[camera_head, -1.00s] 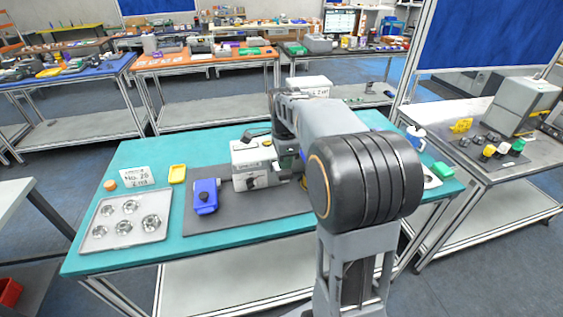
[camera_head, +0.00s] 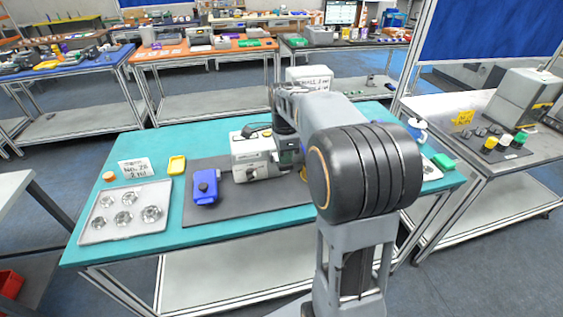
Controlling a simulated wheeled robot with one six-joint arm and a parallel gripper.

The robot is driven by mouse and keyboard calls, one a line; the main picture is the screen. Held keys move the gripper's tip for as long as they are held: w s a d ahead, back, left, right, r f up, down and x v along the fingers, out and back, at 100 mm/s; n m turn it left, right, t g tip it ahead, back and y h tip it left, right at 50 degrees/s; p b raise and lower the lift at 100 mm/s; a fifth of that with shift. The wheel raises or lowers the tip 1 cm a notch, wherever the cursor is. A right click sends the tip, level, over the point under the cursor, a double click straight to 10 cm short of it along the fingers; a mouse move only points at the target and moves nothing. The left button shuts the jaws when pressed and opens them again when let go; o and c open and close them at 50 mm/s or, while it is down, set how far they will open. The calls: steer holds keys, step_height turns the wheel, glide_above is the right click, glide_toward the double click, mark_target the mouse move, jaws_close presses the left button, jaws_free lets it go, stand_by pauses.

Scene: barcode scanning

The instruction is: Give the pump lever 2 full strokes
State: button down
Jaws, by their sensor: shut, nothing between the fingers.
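A pale grey-white machine (camera_head: 254,165) with dark parts on top stands on the dark mat at the middle of the teal table. I cannot tell which part is the pump lever; a dark handle-like piece (camera_head: 258,131) shows on its top left. My arm reaches over the table, and its dark wrist (camera_head: 286,125) points down at the machine's right side. My gripper's fingers are hidden behind my own arm and the machine, so contact with a lever cannot be seen.
A blue device (camera_head: 205,186) lies on the mat (camera_head: 232,208) left of the machine. A green block (camera_head: 444,161) and a white-blue jug (camera_head: 417,128) stand at the right.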

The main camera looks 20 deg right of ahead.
mark_target(285, 172)
steer(key=shift+s+f+b, duration=0.1)
steer(key=shift+f+b, duration=1.95)
steer(key=shift+f, duration=1.25)
steer(key=shift+r, duration=0.2)
step_height(285, 172, up, 8)
steer(key=p, duration=0.7)
steer(key=shift+r, duration=0.1)
step_height(285, 172, up, 4)
steer(key=p, duration=0.3)
steer(key=shift+p, duration=0.35)
